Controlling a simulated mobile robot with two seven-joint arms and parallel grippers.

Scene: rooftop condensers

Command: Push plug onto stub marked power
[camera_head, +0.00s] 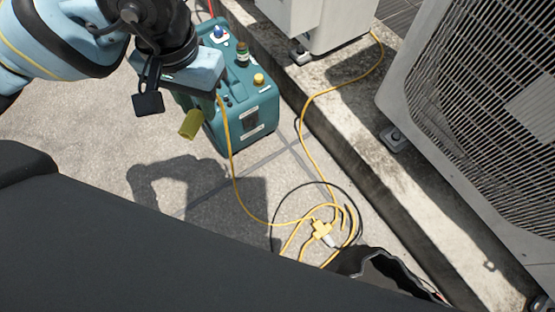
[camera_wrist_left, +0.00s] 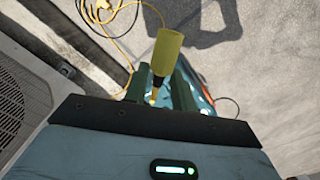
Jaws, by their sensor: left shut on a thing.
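My left gripper (camera_head: 188,106) hangs beside the front left of a teal machine (camera_head: 232,125). In the left wrist view its green fingers (camera_wrist_left: 160,76) are shut on a yellow plug (camera_wrist_left: 168,50) with a dark neck. The plug (camera_head: 191,124) also shows below the gripper in the head view, pointing down and slightly left, apart from the stubs. The machine's top has a blue stub (camera_head: 218,31), a dark green stub with a pale label (camera_head: 243,53) and a yellow stub (camera_head: 259,79). I cannot read which is marked power. My right gripper is not in view.
A yellow cable (camera_head: 231,165) runs down to a coil with a yellow connector (camera_head: 321,229) on the ground. A concrete ledge (camera_head: 345,150) and grey condensers (camera_head: 480,110) stand to the right. A black open-topped container (camera_head: 385,268) is at the bottom. Paving left of the machine is clear.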

